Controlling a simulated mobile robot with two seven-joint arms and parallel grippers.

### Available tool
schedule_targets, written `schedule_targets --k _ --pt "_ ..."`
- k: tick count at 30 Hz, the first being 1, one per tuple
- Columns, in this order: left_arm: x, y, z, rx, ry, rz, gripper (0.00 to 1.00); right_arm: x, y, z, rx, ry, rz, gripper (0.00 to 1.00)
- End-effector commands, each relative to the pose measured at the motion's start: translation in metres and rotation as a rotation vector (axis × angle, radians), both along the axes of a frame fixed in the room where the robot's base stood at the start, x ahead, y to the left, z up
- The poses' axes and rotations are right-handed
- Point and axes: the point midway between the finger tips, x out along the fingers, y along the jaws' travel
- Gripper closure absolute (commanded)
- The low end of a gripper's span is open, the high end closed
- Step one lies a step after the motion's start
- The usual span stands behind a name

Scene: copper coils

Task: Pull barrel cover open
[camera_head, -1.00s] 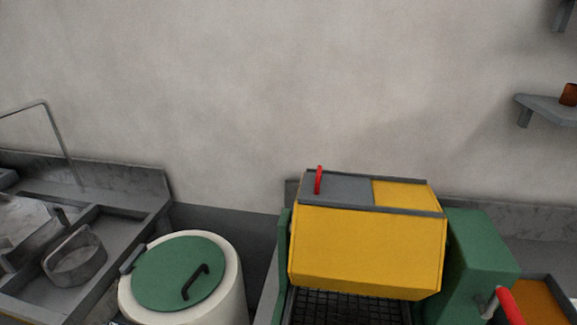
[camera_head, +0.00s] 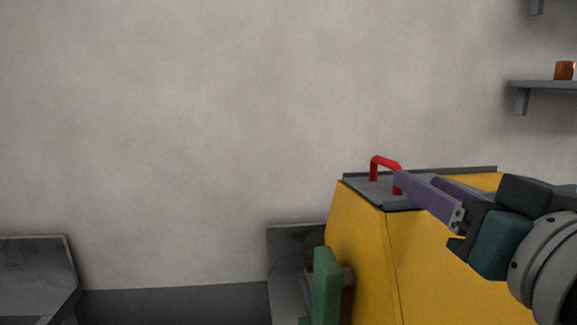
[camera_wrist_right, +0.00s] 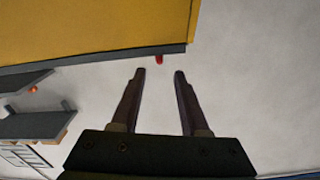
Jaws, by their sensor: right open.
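The yellow barrel (camera_head: 362,250) stands at the lower right of the head view. Its grey cover (camera_head: 362,186) lies flat on top, with a red handle (camera_head: 381,160) standing up from it. My right gripper (camera_head: 418,181) reaches in from the right, its fingers close to the handle and hiding part of the cover. In the right wrist view the fingers (camera_wrist_right: 157,76) are apart and empty. A small red piece of the handle (camera_wrist_right: 159,59) shows just beyond and between the fingertips, at the grey edge of the barrel (camera_wrist_right: 95,25). My left gripper is out of view.
A green bracket (camera_head: 326,285) stands at the barrel's left side. A grey sink unit (camera_head: 35,270) is at the far left. A wall shelf (camera_head: 545,85) with an orange-brown cup (camera_head: 565,70) is at the upper right. The wall above the barrel is clear.

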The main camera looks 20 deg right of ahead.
Motion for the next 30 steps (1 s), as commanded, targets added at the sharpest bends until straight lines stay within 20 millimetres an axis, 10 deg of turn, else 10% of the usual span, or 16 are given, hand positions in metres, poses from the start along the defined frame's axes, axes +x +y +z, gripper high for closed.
schedule_targets --k 12,25,30 --pt "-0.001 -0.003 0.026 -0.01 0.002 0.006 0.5 0.066 -0.017 0.002 -0.001 0.002 -0.002 0.55" --pt "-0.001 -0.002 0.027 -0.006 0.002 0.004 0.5 0.075 -0.019 0.0 0.001 0.003 -0.001 0.55" --pt "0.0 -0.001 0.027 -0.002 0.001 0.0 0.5 0.075 -0.019 0.0 0.001 0.003 -0.001 0.74"
